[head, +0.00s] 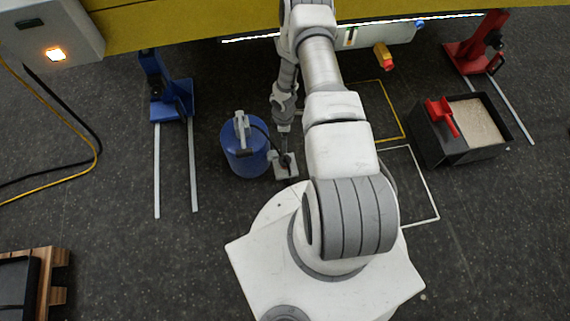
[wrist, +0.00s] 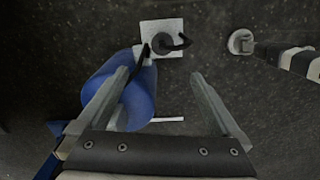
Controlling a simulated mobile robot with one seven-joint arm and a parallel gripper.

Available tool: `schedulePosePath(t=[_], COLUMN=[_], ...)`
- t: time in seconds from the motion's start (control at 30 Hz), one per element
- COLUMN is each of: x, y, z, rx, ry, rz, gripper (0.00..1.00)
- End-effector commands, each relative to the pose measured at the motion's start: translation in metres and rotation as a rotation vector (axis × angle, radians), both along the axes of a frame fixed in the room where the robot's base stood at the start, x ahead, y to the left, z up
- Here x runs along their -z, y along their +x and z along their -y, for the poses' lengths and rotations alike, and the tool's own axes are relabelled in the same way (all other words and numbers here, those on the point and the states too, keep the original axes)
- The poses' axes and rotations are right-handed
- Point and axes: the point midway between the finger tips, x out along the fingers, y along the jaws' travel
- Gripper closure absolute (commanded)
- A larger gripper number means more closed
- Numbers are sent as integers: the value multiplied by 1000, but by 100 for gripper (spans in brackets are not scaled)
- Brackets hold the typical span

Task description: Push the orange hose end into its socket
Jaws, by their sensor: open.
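No hose end or socket can be made out for certain. A small red-and-yellow piece (head: 383,57) hangs below a pale panel (head: 385,36) under the yellow boom in the head view; I cannot tell whether it is the hose end. My gripper (wrist: 160,73) is open and points down, with nothing between its fingers. It is far to the left of that panel, just right of a blue canister (head: 243,158). Beneath it is a pale square plate (wrist: 149,27) with a dark round fitting and hook (wrist: 164,43).
The yellow boom (head: 180,22) spans the top of the head view. A blue stand (head: 172,100) is at left and a red stand (head: 470,55) at right. A dark bin (head: 440,145) holds sand and a red scoop (head: 441,115). A pallet (head: 55,275) lies bottom left.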

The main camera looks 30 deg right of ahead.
Motion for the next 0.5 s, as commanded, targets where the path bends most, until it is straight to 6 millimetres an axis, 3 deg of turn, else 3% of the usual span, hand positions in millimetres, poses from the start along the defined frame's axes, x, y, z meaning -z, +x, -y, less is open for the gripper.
schedulePosePath(t=[0.1,0.5], x=[13,20], y=[-6,-7], z=[-2,-3], rx=[-12,-13], ry=[9,10], rz=[-6,-7], gripper=[0,0])
